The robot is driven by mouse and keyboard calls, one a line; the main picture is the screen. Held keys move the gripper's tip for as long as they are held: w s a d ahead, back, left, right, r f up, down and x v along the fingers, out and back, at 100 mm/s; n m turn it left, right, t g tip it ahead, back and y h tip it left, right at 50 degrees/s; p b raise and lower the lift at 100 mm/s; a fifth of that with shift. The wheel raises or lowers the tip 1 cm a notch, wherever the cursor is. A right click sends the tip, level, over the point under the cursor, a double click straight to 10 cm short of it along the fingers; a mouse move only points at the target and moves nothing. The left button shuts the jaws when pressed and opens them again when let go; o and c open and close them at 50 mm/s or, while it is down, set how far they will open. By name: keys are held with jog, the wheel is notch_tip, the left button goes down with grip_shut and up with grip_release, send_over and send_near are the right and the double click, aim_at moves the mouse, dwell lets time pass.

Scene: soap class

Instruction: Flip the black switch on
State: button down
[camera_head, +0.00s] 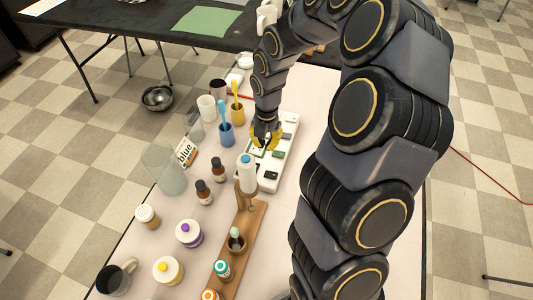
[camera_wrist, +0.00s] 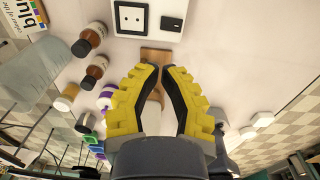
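A white panel with switches and sockets (camera_head: 290,128) lies on the table. A black switch (camera_head: 271,175) sits at its near end; in the wrist view a black switch (camera_wrist: 171,23) shows beside a square socket (camera_wrist: 131,17). I cannot tell the switch's on or off state. My gripper (camera_head: 266,146) has yellow fingers and hangs over the panel's left part, farther back than the black switch. In the wrist view the fingertips (camera_wrist: 160,68) are together or nearly so, with nothing seen between them. The tips appear below the panel's edge in that picture.
Brown bottles (camera_head: 204,192), a glass cylinder (camera_head: 165,170) and cups with brushes (camera_head: 226,133) stand left. Bare table lies right of the panel.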

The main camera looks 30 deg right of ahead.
aim_at(273, 176)
jog(key=shift+r, duration=0.75)
jog(key=shift+s+d+r+g+h, duration=0.1)
jog(key=shift+r+g+h, duration=0.1)
jog(key=shift+g+h, duration=0.4)
jog(key=f, duration=0.9)
jog(key=s+d+f, duration=0.1)
jog(key=f, duration=0.4)
jog(key=shift+s+d, duration=0.1)
